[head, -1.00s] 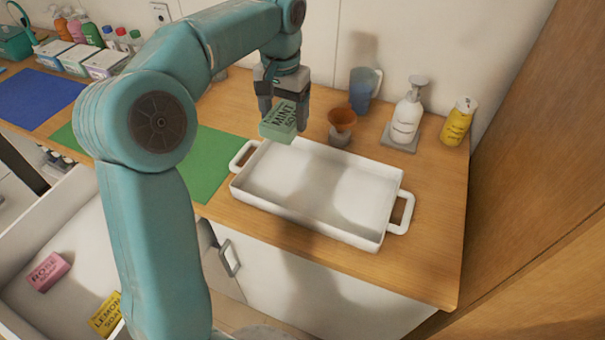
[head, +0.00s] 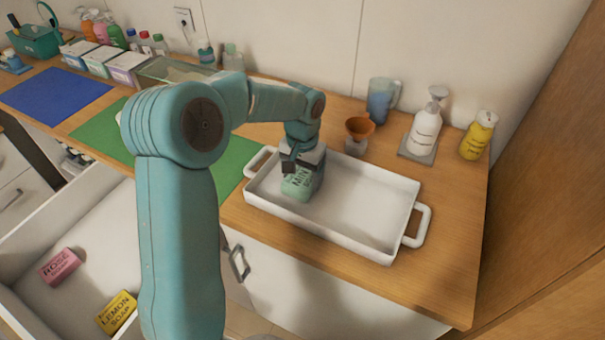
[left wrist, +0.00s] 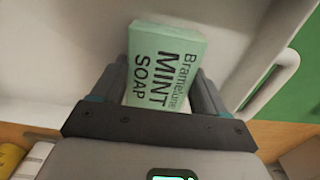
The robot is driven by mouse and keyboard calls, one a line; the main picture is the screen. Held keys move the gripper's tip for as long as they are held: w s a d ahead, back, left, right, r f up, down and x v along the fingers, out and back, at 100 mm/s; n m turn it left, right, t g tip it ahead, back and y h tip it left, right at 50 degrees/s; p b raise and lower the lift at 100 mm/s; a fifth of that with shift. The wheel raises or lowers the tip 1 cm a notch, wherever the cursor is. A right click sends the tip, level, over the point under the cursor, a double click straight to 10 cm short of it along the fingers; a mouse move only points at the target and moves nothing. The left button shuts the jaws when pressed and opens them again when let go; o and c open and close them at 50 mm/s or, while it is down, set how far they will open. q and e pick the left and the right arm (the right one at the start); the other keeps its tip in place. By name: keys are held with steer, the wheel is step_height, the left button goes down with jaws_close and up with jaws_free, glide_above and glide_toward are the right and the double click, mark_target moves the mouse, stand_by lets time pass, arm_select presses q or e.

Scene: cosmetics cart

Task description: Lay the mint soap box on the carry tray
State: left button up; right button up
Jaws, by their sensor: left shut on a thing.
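The mint soap box (head: 297,185) is a pale green box with "MINT SOAP" lettering. My left gripper (head: 302,172) is shut on it and holds it low inside the left part of the white carry tray (head: 365,236). Whether the box touches the tray floor I cannot tell. In the left wrist view the box (left wrist: 163,68) sits between the two fingers, its lettered face to the camera, with the white tray (left wrist: 60,50) behind it. My right gripper is not in view.
An open drawer holds rose (head: 60,266) and lemon soap (head: 117,312). The tray's right half is empty.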

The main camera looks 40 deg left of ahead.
mark_target(303, 177)
arm_select(q)
steer(key=shift+f, duration=0.1)
steer(key=o, duration=1.1)
step_height(303, 177, up, 12)
